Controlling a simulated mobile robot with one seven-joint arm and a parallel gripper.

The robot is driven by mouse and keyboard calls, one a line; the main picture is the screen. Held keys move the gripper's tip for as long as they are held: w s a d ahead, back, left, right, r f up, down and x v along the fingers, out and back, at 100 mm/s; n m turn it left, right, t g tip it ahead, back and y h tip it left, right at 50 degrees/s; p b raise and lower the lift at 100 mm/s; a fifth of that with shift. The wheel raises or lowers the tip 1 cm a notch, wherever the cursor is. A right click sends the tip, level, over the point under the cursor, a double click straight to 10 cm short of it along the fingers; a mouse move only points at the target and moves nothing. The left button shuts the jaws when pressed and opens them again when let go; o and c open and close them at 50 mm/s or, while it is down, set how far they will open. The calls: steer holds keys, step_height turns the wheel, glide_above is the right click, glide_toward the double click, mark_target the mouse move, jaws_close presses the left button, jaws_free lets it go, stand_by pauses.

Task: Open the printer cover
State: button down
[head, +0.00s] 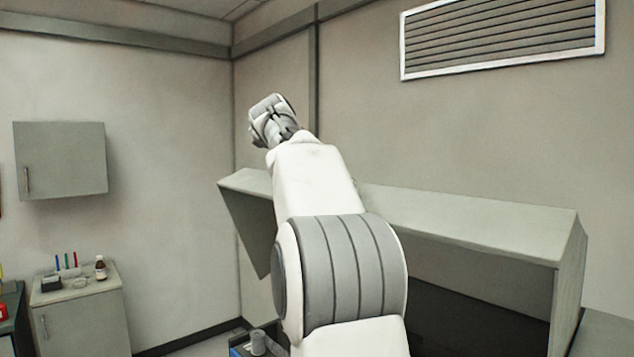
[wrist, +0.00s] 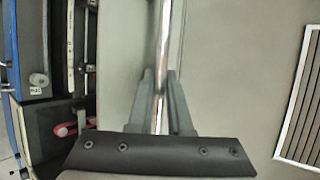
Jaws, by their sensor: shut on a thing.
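The printer cover (head: 470,221) is a large grey hood in the head view, with a slanting left side panel and a dark space below its front edge. The cover appears raised. In the wrist view its flat grey panel (wrist: 122,45) lies left of a shiny metal bar (wrist: 165,30), which looks like its handle. My gripper (wrist: 161,74) is shut on this bar, one dark finger on each side. In the head view my white and grey arm hides the fingers, the bar and part of the cover.
At the left of the wrist view are dark machine parts with a red lever (wrist: 72,128) and a blue edge. A wall vent (head: 503,38) is high at right. A wall cabinet (head: 60,160) and a low cabinet (head: 84,318) with small items stand at left.

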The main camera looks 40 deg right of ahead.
steer(key=shift+d+f, duration=0.1)
stand_by(0.3)
steer(key=c, duration=0.8)
jaws_free()
steer(key=shift+c, duration=0.2)
steer(key=v, duration=1.7)
steer(key=shift+s+r, duration=0.2)
steer(key=shift+r, duration=0.1)
